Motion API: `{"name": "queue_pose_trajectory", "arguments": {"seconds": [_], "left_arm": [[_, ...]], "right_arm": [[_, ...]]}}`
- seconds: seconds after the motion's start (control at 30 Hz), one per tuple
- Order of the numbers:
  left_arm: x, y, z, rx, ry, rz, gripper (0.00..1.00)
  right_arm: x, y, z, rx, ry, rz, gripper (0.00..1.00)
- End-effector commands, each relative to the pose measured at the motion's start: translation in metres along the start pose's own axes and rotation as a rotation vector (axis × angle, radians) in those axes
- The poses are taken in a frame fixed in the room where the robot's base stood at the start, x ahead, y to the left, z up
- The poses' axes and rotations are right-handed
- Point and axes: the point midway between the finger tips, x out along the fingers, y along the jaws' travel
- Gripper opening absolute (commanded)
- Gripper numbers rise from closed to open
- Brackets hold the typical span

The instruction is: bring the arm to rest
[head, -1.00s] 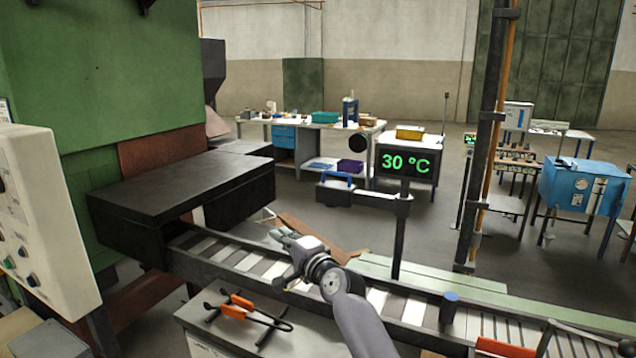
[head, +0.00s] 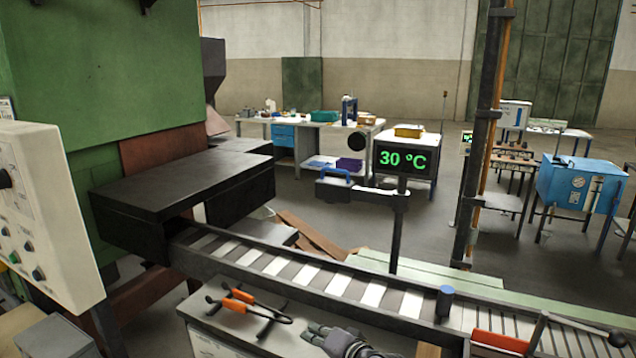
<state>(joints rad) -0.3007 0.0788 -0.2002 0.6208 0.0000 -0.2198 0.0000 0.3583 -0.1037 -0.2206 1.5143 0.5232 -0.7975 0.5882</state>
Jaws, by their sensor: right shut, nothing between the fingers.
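My right gripper (head: 328,334) shows at the bottom middle of the head view, low over the right end of the grey cabinet top. Its fingers are shut and hold nothing that I can see. Only the gripper and a bit of the wrist show; the rest of the arm is below the picture. My left gripper is not in view.
Orange-handled tongs (head: 240,297) lie on the cabinet (head: 285,330). A display (head: 402,160) reads 30 °C. A control panel (head: 45,215) stands left.

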Motion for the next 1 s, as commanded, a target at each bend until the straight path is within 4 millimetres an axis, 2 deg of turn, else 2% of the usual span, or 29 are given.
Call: {"name": "queue_pose_trajectory", "arguments": {"seconds": [0.03, 0.1, 0.17, 0.2, 0.3, 0.4, 0.5, 0.7, 1.0], "left_arm": [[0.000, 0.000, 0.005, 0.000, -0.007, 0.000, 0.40], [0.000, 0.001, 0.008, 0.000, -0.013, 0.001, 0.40], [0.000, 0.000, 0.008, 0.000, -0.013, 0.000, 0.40], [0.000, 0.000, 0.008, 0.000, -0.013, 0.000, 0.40], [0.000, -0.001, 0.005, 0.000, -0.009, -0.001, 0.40], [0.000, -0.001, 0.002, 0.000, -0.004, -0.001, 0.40], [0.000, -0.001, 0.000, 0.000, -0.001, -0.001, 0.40], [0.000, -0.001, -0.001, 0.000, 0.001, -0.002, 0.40], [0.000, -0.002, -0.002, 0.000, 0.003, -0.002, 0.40]], "right_arm": [[-0.020, 0.032, 0.018, -0.056, -0.024, 0.064, 0.00], [-0.051, 0.070, 0.042, -0.149, -0.065, 0.156, 0.00], [-0.080, 0.099, 0.060, -0.227, -0.104, 0.235, 0.00], [-0.102, 0.118, 0.073, -0.279, -0.134, 0.289, 0.00], [-0.157, 0.156, 0.101, -0.397, -0.213, 0.415, 0.00], [-0.204, 0.179, 0.120, -0.483, -0.282, 0.511, 0.00], [-0.240, 0.193, 0.133, -0.545, -0.340, 0.581, 0.00], [-0.300, 0.209, 0.152, -0.631, -0.436, 0.687, 0.00], [-0.372, 0.217, 0.170, -0.723, -0.561, 0.803, 0.00]]}}
